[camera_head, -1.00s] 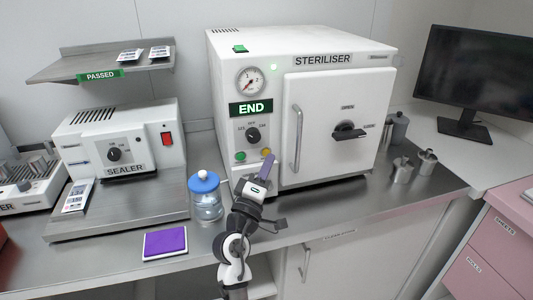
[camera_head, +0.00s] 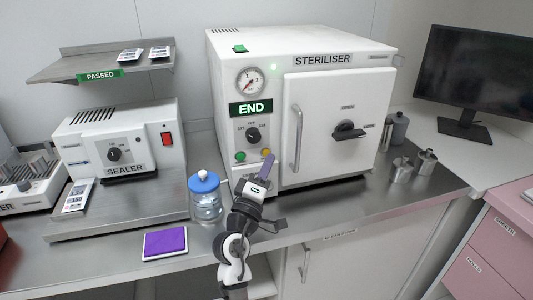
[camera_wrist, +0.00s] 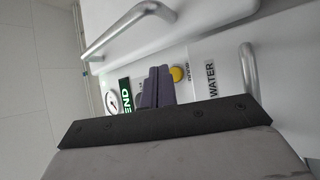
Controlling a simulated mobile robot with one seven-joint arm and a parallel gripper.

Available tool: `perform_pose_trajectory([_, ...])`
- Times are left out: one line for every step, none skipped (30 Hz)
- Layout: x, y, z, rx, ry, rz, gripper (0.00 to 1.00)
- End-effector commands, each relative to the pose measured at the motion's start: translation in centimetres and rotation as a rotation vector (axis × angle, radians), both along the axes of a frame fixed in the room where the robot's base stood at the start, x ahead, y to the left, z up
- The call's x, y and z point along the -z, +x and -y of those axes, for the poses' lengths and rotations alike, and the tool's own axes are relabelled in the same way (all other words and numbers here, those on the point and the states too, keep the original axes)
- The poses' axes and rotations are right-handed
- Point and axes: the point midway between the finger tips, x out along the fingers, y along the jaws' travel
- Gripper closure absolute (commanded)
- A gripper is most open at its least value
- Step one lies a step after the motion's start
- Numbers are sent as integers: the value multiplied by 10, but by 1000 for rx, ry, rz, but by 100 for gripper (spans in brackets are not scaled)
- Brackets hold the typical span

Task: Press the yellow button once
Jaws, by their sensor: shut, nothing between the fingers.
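The yellow button (camera_head: 266,153) is on the lower front panel of the white steriliser (camera_head: 337,75), right of a green button (camera_head: 240,156) and below a black dial (camera_head: 253,135). My gripper (camera_head: 269,160) is shut and empty, its purple fingers pointing up at the panel just below and in front of the yellow button. In the wrist view the yellow button (camera_wrist: 178,74) shows clear, just right of the fingertips (camera_wrist: 160,70). I cannot tell exactly how far the tips are from the panel.
A door handle (camera_head: 296,139) sticks out right of the button. A glass jar with a blue lid (camera_head: 204,183) stands left of my arm. A purple pad (camera_head: 165,242) lies at the counter's front edge. Metal canisters (camera_head: 402,169) stand at the right.

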Motion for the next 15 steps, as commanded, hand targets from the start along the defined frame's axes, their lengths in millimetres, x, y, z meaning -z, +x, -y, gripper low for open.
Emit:
perform_pose_trajectory([0,0,0,0,0,0,100])
perform_pose_trajectory([0,0,0,0,0,0,100])
perform_pose_trajectory([0,0,0,0,0,0,100])
perform_pose_trajectory([0,0,0,0,0,0,100])
perform_pose_trajectory([0,0,0,0,0,0,100])
perform_pose_trajectory([0,0,0,0,0,0,100])
perform_pose_trajectory([0,1,0,0,0,0,100])
perform_pose_trajectory([0,2,0,0,0,0,100])
perform_pose_trajectory([1,3,-1,0,1,0,100])
perform_pose_trajectory([1,4,-1,0,1,1,100])
perform_pose_trajectory([1,5,-1,0,1,1,100])
perform_pose_trajectory([0,6,-2,0,1,1,100])
perform_pose_trajectory([0,7,-2,0,1,1,100])
perform_pose_trajectory([0,8,-2,0,1,1,100])
perform_pose_trajectory([0,8,-3,0,0,0,100])
